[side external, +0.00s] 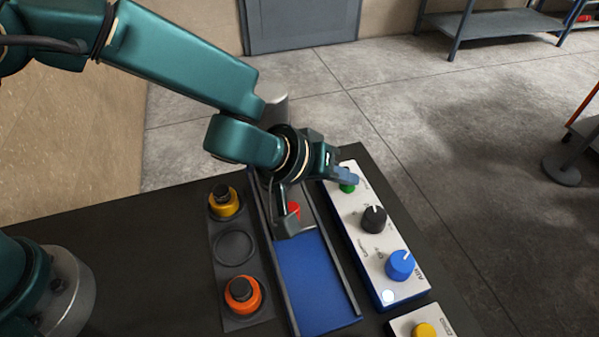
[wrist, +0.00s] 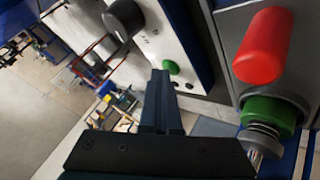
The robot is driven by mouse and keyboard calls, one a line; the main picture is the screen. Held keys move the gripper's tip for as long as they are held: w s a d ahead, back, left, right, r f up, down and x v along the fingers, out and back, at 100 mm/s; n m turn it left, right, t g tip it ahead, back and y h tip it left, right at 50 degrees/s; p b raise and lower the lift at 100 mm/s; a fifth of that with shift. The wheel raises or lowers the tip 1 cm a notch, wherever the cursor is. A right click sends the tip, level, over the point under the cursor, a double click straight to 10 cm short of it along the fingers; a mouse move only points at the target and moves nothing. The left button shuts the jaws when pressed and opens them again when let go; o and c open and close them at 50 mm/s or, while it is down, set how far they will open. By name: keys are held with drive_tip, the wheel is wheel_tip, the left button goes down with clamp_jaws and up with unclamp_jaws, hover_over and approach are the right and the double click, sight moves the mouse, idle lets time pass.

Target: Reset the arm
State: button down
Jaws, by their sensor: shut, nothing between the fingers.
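My gripper (side external: 349,175) is shut and empty, over the far end of a white control panel (side external: 347,218). Its fingertips are close to the green button (side external: 349,188); I cannot tell whether they touch it. In the wrist view the shut fingers (wrist: 162,80) point toward the same green button (wrist: 172,67), with a black knob (wrist: 124,18) up and to the left. A red cylinder (wrist: 264,45) above a green ring (wrist: 268,112) and a spring stands at the right of that view. In the side view only a little red (side external: 294,209) shows.
The panel also carries a black knob (side external: 374,219) and a blue knob (side external: 401,265). A blue plate (side external: 315,280) lies in a railed track beside it. A holder has yellow (side external: 224,203) and orange (side external: 242,295) round parts, with an empty round seat (side external: 235,248) between. A yellow button (side external: 424,331) is at the front.

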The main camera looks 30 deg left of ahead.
idle(0.4)
drive_tip(key=shift+s+a+r, duration=0.2)
drive_tip(key=shift+s+r, duration=0.05)
drive_tip(key=s+a+r+m+y, duration=0.1)
drive_tip(key=s+a, duration=0.1)
drive_tip(key=s, duration=0.1)
drive_tip(key=s+a+r+m+g+y, duration=0.1)
drive_tip(key=s+a+r, duration=0.1)
drive_tip(key=a, duration=0.1)
drive_tip(key=s+a+r+m, duration=0.1)
drive_tip(key=s+a+r, duration=0.1)
drive_tip(key=s+a, duration=0.1)
drive_tip(key=shift+s+m+y, duration=0.3)
drive_tip(key=shift+y, duration=0.1)
drive_tip(key=s+a+r+y, duration=0.1)
drive_tip(key=s+a+r, duration=0.2)
drive_tip(key=s+a, duration=0.2)
drive_tip(key=s+a+r+n+g+y, duration=0.1)
drive_tip(key=s+a+r, duration=0.3)
drive_tip(key=a, duration=0.8)
drive_tip(key=shift+s, duration=1)
